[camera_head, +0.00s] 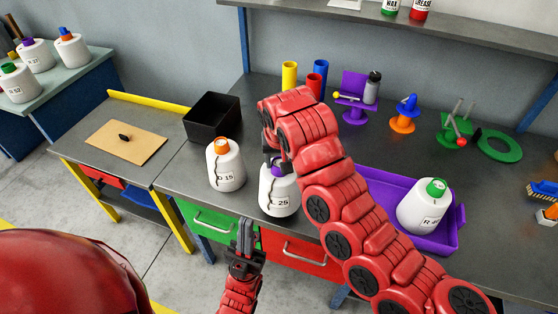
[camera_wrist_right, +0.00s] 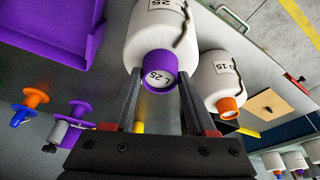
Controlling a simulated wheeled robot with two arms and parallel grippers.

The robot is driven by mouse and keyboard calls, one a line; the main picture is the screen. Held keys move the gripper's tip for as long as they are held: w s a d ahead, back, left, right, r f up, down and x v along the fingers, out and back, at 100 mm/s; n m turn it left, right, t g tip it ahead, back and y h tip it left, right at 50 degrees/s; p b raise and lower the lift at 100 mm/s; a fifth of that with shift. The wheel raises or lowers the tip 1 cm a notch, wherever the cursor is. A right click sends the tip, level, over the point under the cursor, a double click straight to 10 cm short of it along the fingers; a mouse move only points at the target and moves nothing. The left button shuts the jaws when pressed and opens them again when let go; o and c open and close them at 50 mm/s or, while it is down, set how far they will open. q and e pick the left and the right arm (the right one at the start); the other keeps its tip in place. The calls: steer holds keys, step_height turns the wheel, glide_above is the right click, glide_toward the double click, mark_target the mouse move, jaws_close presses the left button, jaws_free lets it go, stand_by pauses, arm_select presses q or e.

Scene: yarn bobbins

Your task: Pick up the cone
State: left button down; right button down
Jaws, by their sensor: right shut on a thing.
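A white yarn cone with a purple tip, marked L 25 (camera_head: 279,193), is upright near the bench's front edge. In the right wrist view its purple tip (camera_wrist_right: 159,70) is between the two fingers of my right gripper (camera_wrist_right: 160,88), which is shut on it. In the head view my right gripper (camera_head: 272,156) comes down over the cone from above, and the arm hides part of it. I cannot tell whether its base touches the bench. My left gripper (camera_head: 245,232) points up, empty, in front of the bench edge; its finger gap is unclear.
A white cone with an orange tip (camera_head: 226,166) stands close to the left. A white cone with a green tip (camera_head: 425,207) sits in the purple tray (camera_head: 385,186) at right. A black bin (camera_head: 212,118) stands behind. Several small stands and coloured tubes are at the back.

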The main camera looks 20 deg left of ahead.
steer(key=shift+s+d+f, duration=0.15)
steer(key=shift+s, duration=0.1)
steer(key=shift+s+r, duration=0.15)
steer(key=shift+r, duration=0.25)
steer(key=shift+a+r+p, duration=0.25)
steer(key=shift+r+p, duration=0.05)
steer(key=shift+p, duration=0.75)
steer(key=s+d+p, duration=0.1)
steer(key=s+p, duration=0.1)
steer(key=p, duration=0.4)
steer(key=shift+s+d, duration=0.1)
steer(key=shift+d, duration=0.05)
steer(key=shift+s+d+f+b, duration=0.1)
steer(key=shift+s+d+b, duration=0.3)
steer(key=shift+s, duration=0.45)
steer(key=shift+s+d+f+b, duration=0.1)
steer(key=shift+s+d+b, duration=0.35)
steer(key=shift+s, duration=0.4)
steer(key=shift+s+d+b, duration=0.35)
steer(key=shift+s+d, duration=0.05)
steer(key=shift+s, duration=0.45)
